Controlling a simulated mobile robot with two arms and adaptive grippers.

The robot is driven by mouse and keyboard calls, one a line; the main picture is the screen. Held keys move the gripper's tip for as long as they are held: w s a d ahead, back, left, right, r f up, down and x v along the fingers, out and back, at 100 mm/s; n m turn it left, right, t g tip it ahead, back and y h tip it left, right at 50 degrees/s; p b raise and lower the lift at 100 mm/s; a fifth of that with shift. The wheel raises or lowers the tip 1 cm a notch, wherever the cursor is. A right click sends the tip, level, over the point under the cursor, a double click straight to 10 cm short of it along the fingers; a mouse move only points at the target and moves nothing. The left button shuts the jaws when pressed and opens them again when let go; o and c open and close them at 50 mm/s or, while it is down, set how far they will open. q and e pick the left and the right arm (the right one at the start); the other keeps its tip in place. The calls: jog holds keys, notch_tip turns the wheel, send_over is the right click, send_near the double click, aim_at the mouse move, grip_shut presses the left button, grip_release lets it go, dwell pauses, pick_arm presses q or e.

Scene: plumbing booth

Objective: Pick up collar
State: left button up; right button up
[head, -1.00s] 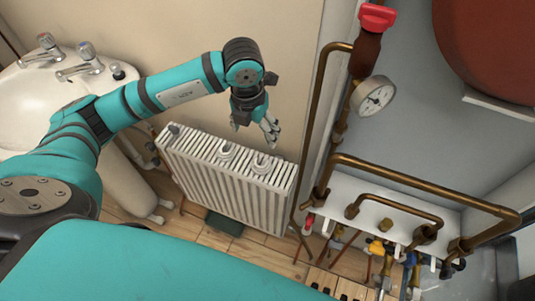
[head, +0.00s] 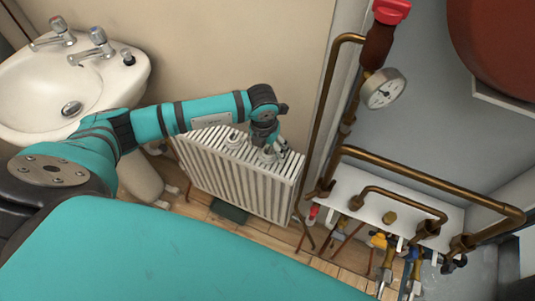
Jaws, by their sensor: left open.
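Two small white ring-shaped pieces, which look like collars, sit on top of the white radiator (head: 240,182). The left collar (head: 235,138) stands clear of the fingers, just left of my gripper. The right collar (head: 268,154) is right under my left gripper (head: 274,150), partly hidden by its fingers. My left gripper is open and points down at the radiator top. Whether its fingers touch the right collar I cannot tell. My right gripper does not show.
A white sink (head: 70,85) with taps stands at the left. Copper pipes (head: 325,110) with a gauge (head: 384,89) rise close to the right of the radiator. A white shelf (head: 370,208) with pipes and valves is at the lower right.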

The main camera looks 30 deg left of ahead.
pick_arm(q)
jog(key=f, duration=0.2)
jog(key=shift+w+f, duration=0.2)
jog(key=shift+f, duration=0.1)
jog(key=c, duration=1.1)
jog(key=shift+o, duration=0.2)
jog(key=shift+r, duration=0.15)
